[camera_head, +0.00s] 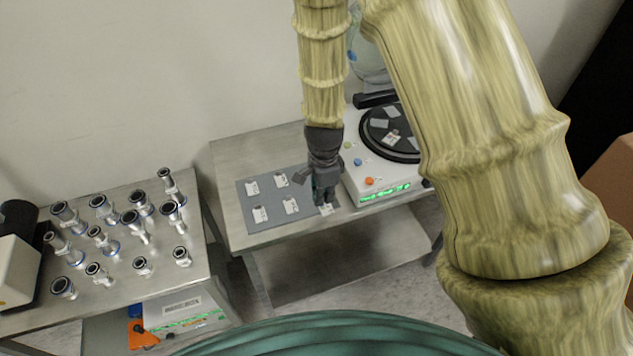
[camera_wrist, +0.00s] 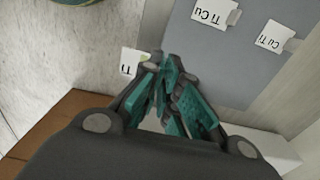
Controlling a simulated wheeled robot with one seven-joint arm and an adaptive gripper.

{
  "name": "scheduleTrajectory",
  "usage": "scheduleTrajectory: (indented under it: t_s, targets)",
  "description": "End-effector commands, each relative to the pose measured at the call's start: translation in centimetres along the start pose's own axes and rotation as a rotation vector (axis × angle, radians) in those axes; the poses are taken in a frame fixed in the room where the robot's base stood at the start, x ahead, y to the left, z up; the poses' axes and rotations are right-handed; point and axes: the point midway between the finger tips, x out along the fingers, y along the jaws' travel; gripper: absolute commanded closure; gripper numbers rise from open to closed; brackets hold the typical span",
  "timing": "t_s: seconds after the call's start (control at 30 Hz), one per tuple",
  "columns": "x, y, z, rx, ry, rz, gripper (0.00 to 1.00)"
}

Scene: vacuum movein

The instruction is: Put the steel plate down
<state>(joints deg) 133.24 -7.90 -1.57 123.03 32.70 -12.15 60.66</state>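My gripper (camera_head: 322,196) points down over the right end of a grey mat (camera_head: 272,222) on the middle steel table. In the wrist view its teal-padded fingers (camera_wrist: 165,66) come together at the tips. A small plate with a white label (camera_head: 326,209) shows right at the fingertips, and its label also shows in the wrist view (camera_wrist: 130,62), partly covered by a finger. I take it for the steel plate, held in the tips; whether it touches the mat cannot be told.
A white device with a round black platter (camera_head: 390,130) and coloured buttons stands close to the right of my gripper. A left table holds several metal pipe fittings (camera_head: 135,222). The table front edge is near the mat.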

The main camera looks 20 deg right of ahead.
Motion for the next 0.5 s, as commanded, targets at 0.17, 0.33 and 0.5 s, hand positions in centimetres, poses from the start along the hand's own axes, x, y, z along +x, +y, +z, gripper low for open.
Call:
scheduleTrajectory:
  t_s: [0.17,0.33,0.5]
  targets:
    - [0.1,-3.5,-0.6,0.0,0.0,0.001,1.0]
    - [0.4,-5.9,-0.9,-0.001,-0.001,0.001,1.0]
    - [0.7,-6.7,-1.1,-0.001,0.0,0.001,1.0]
